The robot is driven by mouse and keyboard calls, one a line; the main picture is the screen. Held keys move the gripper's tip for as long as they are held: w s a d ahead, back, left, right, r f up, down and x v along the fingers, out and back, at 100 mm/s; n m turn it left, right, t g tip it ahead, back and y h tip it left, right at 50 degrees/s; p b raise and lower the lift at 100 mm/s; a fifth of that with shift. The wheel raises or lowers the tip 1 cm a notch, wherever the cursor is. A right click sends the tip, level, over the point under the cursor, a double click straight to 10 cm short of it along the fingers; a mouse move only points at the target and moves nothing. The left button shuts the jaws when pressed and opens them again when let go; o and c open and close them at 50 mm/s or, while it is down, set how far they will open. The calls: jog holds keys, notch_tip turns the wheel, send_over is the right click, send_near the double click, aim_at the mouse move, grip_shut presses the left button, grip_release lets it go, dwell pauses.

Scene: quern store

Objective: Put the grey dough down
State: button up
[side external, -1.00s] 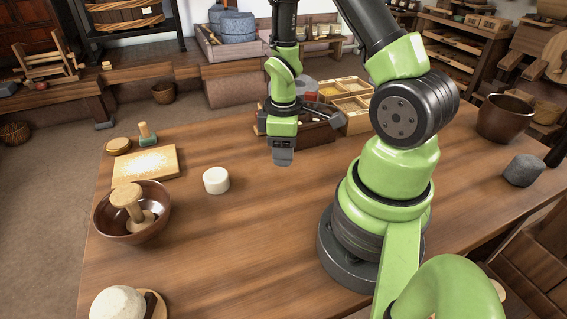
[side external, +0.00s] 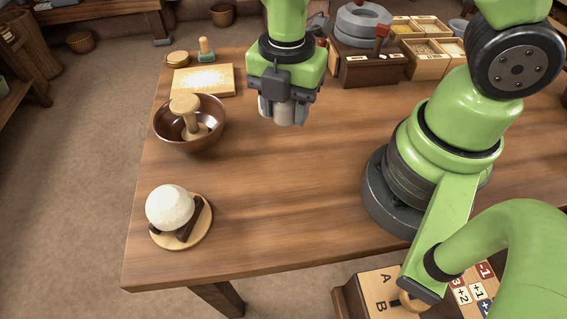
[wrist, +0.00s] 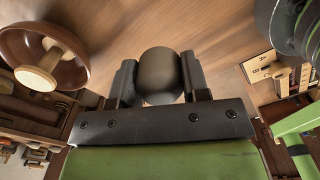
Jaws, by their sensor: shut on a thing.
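The grey dough (wrist: 160,72) is a smooth, rounded lump between the two fingers of my gripper (wrist: 160,85) in the wrist view. In the side view my gripper (side external: 284,104) points down over the far middle of the table. The lower part of the dough (side external: 283,112) shows pale grey between the fingers there. My gripper is shut on it. The fingers hide the dough's sides. I cannot tell whether its underside touches the table.
A brown bowl (side external: 161,134) with a wooden pestle (side external: 186,108) stands left of my gripper, near a floury board (side external: 202,80). Boxes (side external: 368,70) stand behind right. The near middle table is clear.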

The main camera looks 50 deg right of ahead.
aim_at(283, 168)
jog(key=shift+s+a+n, duration=0.15)
jog(key=shift+a+n, duration=0.4)
jog(key=shift+n, duration=0.05)
jog(key=shift+a+f, duration=0.2)
jog(key=shift+f, duration=0.05)
jog(key=shift+n, duration=0.3)
jog(key=shift+f, duration=4.75)
jog(key=shift+s+f, duration=0.1)
jog(key=shift+f, duration=0.05)
jog(key=o, duration=0.9)
jog(key=shift+o, duration=0.2)
